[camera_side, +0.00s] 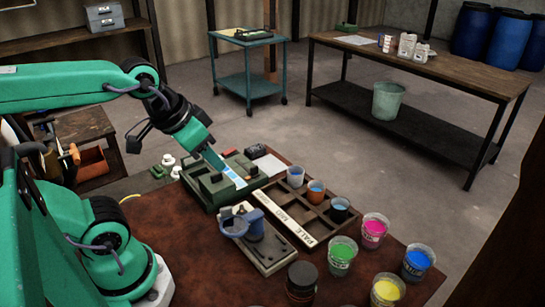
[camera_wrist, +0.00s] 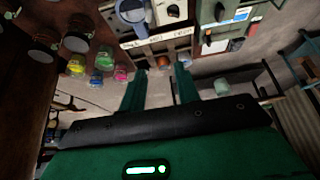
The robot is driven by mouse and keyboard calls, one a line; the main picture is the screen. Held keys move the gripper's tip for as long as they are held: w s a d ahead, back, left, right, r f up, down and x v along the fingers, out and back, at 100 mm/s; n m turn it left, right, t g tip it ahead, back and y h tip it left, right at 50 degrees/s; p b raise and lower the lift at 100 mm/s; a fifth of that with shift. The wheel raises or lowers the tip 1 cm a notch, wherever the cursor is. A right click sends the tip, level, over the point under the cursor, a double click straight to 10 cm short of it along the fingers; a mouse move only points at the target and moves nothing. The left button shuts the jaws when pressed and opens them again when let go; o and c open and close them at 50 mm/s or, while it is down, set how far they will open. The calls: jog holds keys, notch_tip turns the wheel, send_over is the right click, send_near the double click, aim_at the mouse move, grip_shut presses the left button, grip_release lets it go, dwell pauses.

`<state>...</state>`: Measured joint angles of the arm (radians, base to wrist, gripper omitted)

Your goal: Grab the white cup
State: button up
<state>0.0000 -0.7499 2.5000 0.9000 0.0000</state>
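The white cup (camera_side: 295,177) stands upright in the far compartment of a dark divided tray (camera_side: 280,189), with light-blue contents showing at its top. An orange-brown cup (camera_side: 315,191) and a black cup (camera_side: 339,209) stand in the same row, nearer the camera. My gripper (camera_wrist: 159,74) is open in the wrist view, its two green fingers apart with nothing held between them. In the side view, my gripper (camera_side: 212,157) is above the green machine, left of and higher than the white cup, not touching it. The small cups near the fingertips are hard to tell apart in the wrist view.
The green machine (camera_side: 208,188) is left of the tray. A grey stirring device (camera_side: 262,250) is in front. Pink (camera_side: 374,231), green (camera_side: 341,257), blue (camera_side: 417,262) and yellow (camera_side: 386,291) paint cups stand to the right. A dark jar (camera_side: 301,284) is at the front.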

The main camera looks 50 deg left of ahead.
jog(key=o, duration=0.8)
jog(key=shift+w, duration=0.1)
jog(key=n+g, duration=0.5)
jog(key=g, duration=0.1)
send_over(296, 171)
jog(key=s+d, duration=0.1)
notch_tip(296, 171, down, 14)
jog(key=shift+s+d+f, duration=0.1)
jog(key=shift+s+f, duration=0.05)
jog(key=shift+f, duration=1.75)
jog(key=shift+s+d+f, duration=0.1)
jog(key=shift+f, duration=1.8)
